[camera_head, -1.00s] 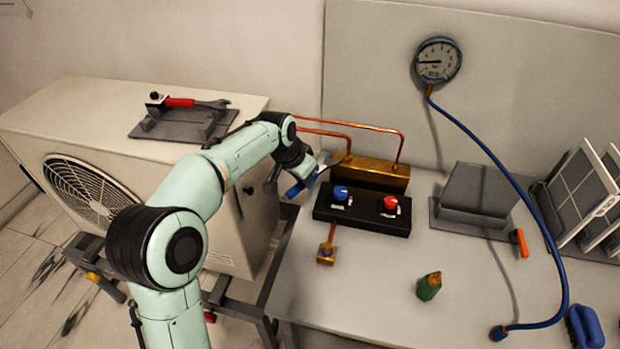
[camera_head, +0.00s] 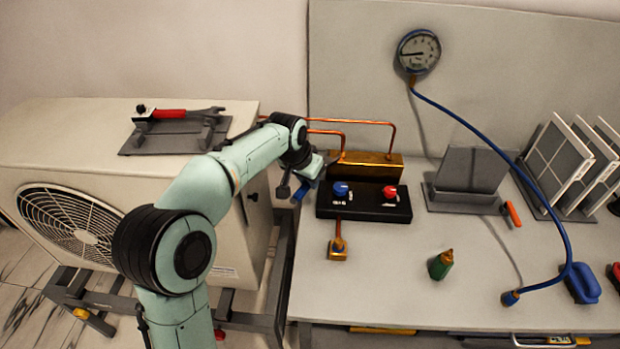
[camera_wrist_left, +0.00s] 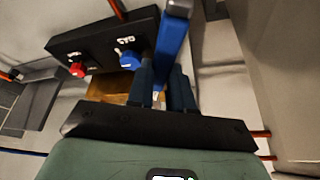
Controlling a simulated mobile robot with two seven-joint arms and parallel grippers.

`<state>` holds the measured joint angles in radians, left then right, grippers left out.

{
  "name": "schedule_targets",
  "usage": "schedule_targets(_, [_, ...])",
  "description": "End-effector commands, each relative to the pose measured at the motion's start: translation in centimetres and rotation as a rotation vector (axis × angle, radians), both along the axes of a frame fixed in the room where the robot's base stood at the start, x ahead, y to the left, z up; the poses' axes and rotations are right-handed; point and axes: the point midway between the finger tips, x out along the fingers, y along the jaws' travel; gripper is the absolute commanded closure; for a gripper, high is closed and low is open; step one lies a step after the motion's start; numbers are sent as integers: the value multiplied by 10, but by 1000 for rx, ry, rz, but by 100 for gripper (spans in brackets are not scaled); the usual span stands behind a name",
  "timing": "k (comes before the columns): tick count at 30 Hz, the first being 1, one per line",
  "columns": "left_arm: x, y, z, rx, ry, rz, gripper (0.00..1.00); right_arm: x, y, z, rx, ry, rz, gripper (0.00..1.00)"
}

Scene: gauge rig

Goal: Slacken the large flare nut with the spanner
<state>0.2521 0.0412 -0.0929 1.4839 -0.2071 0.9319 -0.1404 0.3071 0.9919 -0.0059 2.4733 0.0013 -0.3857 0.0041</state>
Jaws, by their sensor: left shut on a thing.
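My left gripper (camera_head: 303,184) is shut on a blue-handled tool (camera_head: 299,193), beside the right side of the outdoor unit and left of the black valve block. In the left wrist view the blue handle (camera_wrist_left: 172,45) stands up between the fingers (camera_wrist_left: 168,88); its working end is not clear. A spanner with a red handle (camera_head: 168,114) and dark open jaw lies on a grey rack (camera_head: 160,140) on top of the unit. I cannot make out the large flare nut; the arm and gripper cover part of that area. My right gripper is not in view.
The black valve block (camera_head: 362,204) with blue and red knobs stands close right of the gripper, with a brass block (camera_head: 366,166) and copper pipes behind. The outdoor unit (camera_head: 60,125) stands left.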

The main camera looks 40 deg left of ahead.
Motion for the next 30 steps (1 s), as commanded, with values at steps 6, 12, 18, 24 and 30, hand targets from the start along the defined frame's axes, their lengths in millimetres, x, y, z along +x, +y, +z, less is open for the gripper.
schedule_targets(6, [0, 0, 1, 0, -2, 0, 100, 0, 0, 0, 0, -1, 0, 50])
schedule_targets(12, [1, 0, -3, 0, -1, 0, 100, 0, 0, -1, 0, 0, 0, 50])
schedule_targets(18, [6, 2, -16, 0, 0, 0, 100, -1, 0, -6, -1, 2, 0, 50])
schedule_targets(24, [11, 3, -29, 0, 0, 1, 100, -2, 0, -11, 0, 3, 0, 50])
schedule_targets(30, [14, 4, -35, 1, -2, 0, 100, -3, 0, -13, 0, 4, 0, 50])
